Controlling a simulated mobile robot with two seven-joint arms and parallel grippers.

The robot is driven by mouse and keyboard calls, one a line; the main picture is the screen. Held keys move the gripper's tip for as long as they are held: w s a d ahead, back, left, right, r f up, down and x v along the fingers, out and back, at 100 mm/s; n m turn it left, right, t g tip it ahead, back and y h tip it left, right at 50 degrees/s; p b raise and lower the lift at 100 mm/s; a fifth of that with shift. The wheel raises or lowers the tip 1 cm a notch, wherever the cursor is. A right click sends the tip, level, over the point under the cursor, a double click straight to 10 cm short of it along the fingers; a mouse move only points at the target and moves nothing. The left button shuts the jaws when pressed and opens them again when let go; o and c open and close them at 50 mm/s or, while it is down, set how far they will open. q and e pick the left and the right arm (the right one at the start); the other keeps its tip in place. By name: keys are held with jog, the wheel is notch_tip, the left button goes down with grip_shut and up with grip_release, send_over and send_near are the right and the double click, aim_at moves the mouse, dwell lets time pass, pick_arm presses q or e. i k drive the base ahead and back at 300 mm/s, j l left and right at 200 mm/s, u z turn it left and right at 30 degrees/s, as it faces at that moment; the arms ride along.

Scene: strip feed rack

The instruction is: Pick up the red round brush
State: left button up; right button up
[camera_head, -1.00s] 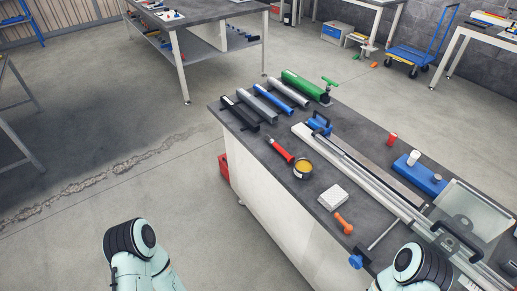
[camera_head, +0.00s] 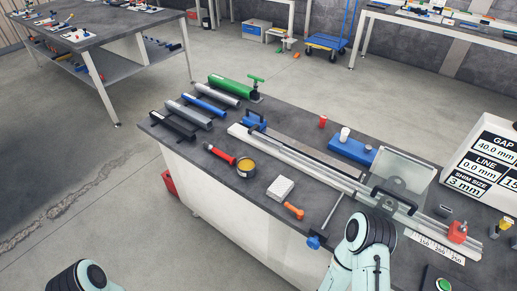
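A red-handled tool (camera_head: 220,154) with a dark tip lies on the dark grey bench top (camera_head: 262,205) near its front left edge. It looks like the red round brush, but it is too small to make out bristles. It lies slanted, beside a tin (camera_head: 246,168) with yellow contents. Nothing holds it. Parts of both my arms show at the bottom of the view, the left one over the floor and the right one in front of the bench. Neither gripper shows.
Black, grey, blue and green rolls (camera_head: 235,90) lie behind the tool. A white block (camera_head: 280,188), an orange-handled tool (camera_head: 293,211) and a blue-headed tool (camera_head: 315,242) lie to its right. A long metal rail (camera_head: 300,162) crosses the bench. A small red cylinder (camera_head: 323,121) stands farther back.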

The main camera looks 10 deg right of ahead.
aim_at(211, 148)
jog(key=j+z, duration=0.1)
jog(key=z, duration=0.35)
jog(key=i+j+z, duration=0.1)
jog(key=z, duration=0.35)
jog(key=j+z, duration=0.2)
jog(key=z, duration=0.25)
jog(key=j+z, duration=0.3)
jog(key=j, duration=0.2)
jog(key=k+j+z, duration=0.2)
jog(key=j+z, duration=0.15)
jog(key=j, duration=0.15)
